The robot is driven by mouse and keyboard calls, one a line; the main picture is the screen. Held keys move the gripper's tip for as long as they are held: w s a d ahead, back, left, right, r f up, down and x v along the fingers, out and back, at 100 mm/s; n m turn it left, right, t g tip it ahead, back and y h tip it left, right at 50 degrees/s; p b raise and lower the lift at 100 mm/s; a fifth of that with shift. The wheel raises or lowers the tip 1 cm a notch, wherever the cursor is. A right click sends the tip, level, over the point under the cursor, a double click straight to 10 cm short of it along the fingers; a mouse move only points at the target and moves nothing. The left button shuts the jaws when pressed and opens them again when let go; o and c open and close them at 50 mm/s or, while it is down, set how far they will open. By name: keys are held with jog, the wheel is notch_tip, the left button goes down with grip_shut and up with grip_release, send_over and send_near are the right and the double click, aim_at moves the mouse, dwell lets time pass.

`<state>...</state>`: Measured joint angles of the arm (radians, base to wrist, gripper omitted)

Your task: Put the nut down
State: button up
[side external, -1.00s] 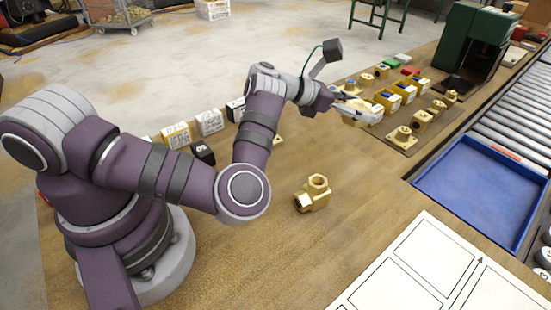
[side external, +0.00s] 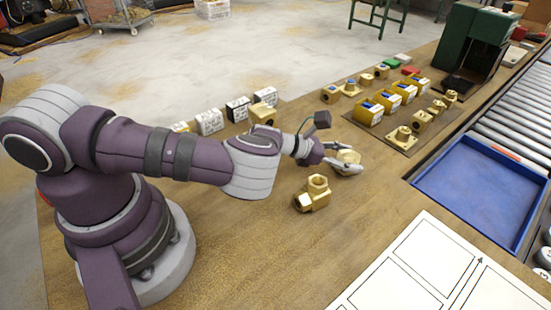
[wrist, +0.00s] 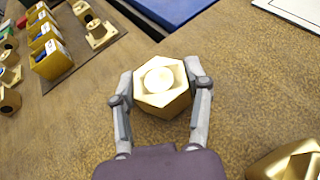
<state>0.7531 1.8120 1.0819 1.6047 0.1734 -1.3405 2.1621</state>
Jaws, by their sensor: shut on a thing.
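The brass hex nut (wrist: 148,102) is between the two fingers of my gripper (wrist: 160,84) in the wrist view, with one finger on each side of it. My gripper (side external: 346,166) is shut on the nut (side external: 348,157) in the side external view, low over the wooden bench. I cannot tell whether the nut touches the bench. A brass elbow fitting (side external: 313,194) stands on the bench just in front of my gripper; part of it shows at the lower right of the wrist view (wrist: 288,162).
A dark mat (side external: 384,144) with several brass fittings and boxes lies beyond my gripper. A blue tray (side external: 478,190) is at the right beside a roller conveyor (side external: 500,105). A white sheet with outlined boxes (side external: 425,265) lies at the front. Small boxes (side external: 210,121) stand at the back left.

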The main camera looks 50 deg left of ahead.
jog(key=o, duration=1.2)
jog(key=shift+f, duration=0.1)
jog(key=shift+o, duration=0.2)
jog(key=v, duration=1.2)
jog(key=shift+r, duration=0.2)
